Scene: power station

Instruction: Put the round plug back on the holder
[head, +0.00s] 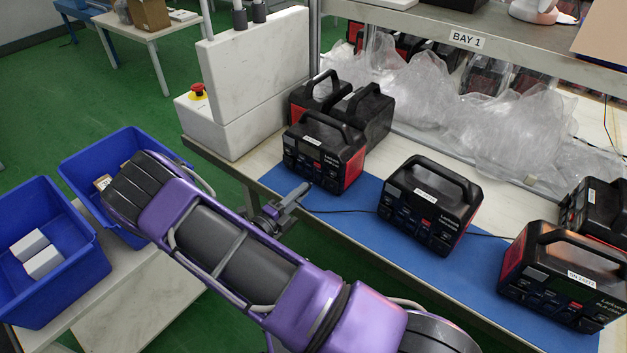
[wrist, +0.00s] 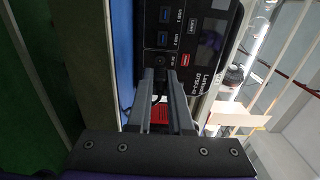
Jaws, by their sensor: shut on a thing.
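My gripper (head: 302,192) is at the front edge of the blue mat, just in front of the left-hand front power station (head: 325,150). In the wrist view my gripper (wrist: 161,76) points at that station's panel (wrist: 195,45), with USB ports and a round socket (wrist: 160,61) at the fingertips. The fingers are shut on a small dark thing, seemingly the round plug (wrist: 159,88), mostly hidden between them. I cannot tell whether it is in the socket. A white stand (head: 255,75) with dark cylinders (head: 240,17) on top is at the back left; I cannot tell whether it is the holder.
More power stations stand on the blue mat (head: 370,240), including a middle one (head: 430,205) and a right one (head: 563,277). A thin black cable (head: 345,211) crosses the mat. Clear plastic bags (head: 510,125) lie behind. Blue bins (head: 45,235) stand left of my arm.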

